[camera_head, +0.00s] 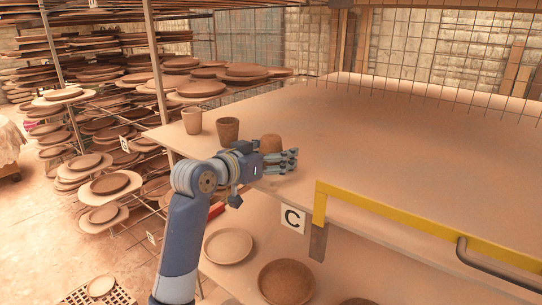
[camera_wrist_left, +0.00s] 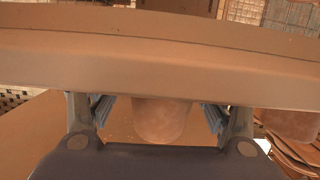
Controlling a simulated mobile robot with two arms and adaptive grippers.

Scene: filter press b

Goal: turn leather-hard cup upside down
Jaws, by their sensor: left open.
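Three brown cups stand in a row near the left edge of the table. The left cup (camera_head: 192,121) and the middle cup (camera_head: 228,130) are upright with open rims up. The right cup (camera_head: 271,144) shows a closed, rounded top and no opening, so it looks upside down; its lower part is hidden by my left gripper. My left gripper (camera_head: 289,160) is open and low at the table edge, in front of this cup. In the left wrist view a cup (camera_wrist_left: 160,121) shows between the spread fingers (camera_wrist_left: 160,116), with gaps on both sides. My right gripper is not in view.
The table (camera_head: 420,130) is bare to the right of the cups. A yellow rail (camera_head: 400,217) and a "C" sign (camera_head: 292,218) are at its front edge. Plates (camera_head: 228,246) lie on the shelf below. A rack of plates (camera_head: 95,130) stands at left.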

